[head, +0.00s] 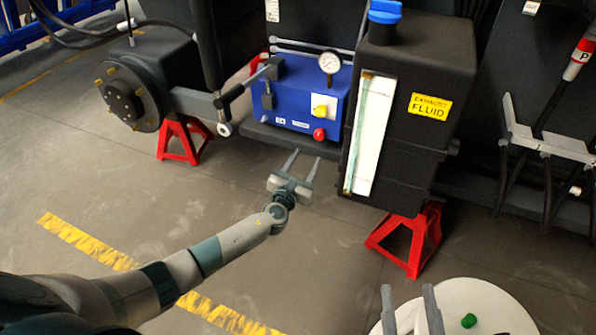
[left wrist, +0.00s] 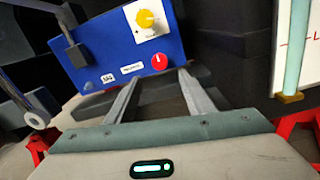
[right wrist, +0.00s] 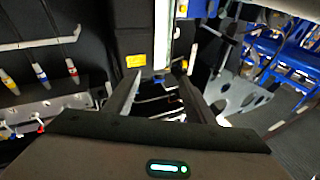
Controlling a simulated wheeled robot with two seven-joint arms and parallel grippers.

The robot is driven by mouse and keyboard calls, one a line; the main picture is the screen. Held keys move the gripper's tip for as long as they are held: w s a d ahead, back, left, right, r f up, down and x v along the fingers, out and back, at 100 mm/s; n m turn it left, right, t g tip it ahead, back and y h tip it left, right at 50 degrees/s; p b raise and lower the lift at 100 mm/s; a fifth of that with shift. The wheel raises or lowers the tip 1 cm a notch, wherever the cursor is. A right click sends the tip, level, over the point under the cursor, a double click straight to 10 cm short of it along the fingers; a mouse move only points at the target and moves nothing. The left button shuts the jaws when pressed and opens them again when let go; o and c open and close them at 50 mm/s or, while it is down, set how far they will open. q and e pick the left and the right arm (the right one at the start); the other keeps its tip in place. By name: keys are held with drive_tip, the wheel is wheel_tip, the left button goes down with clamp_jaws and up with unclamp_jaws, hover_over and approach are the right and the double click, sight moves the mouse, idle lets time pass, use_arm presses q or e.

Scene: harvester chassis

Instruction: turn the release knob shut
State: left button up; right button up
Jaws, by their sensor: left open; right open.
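The blue pump box (head: 285,95) stands on a dark shelf of the chassis. A red round knob (head: 319,134) sits low on its front; it also shows in the left wrist view (left wrist: 159,62), beside a small white label too small to read. A yellow knob (head: 320,108) on a white plate is above it. My left gripper (head: 306,156) is open and empty, its fingers pointing at the box, just below and short of the red knob. My right gripper (head: 408,290) is open and empty at the lower right, apart from the box.
A black exhaust fluid tank (head: 425,75) with a blue cap stands right of the box. A lever (head: 240,88) and hub (head: 130,95) are left. Red stands (head: 408,245) support the chassis. A white round surface (head: 490,300) holds a small green object (head: 468,320).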

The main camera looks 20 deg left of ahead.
use_arm(q)
drive_tip(key=s+p, duration=0.1)
drive_tip(key=s, duration=0.5)
use_arm(e)
drive_tip(key=shift+w+d+f+g+h, duration=0.15)
drive_tip(key=shift+f+g, duration=0.3)
drive_tip(key=shift+f, duration=0.35)
drive_tip(key=shift+w+d+f+g+h, duration=0.1)
drive_tip(key=shift+w+f+g+h, duration=0.1)
drive_tip(key=shift+f+g, duration=0.5)
drive_tip(key=shift+w+d+f+g+h, duration=0.15)
drive_tip(key=shift+f+g, duration=0.1)
drive_tip(key=shift+f, duration=0.7)
use_arm(q)
drive_tip(key=shift+s, duration=0.1)
use_arm(e)
drive_tip(key=shift+s, duration=0.1)
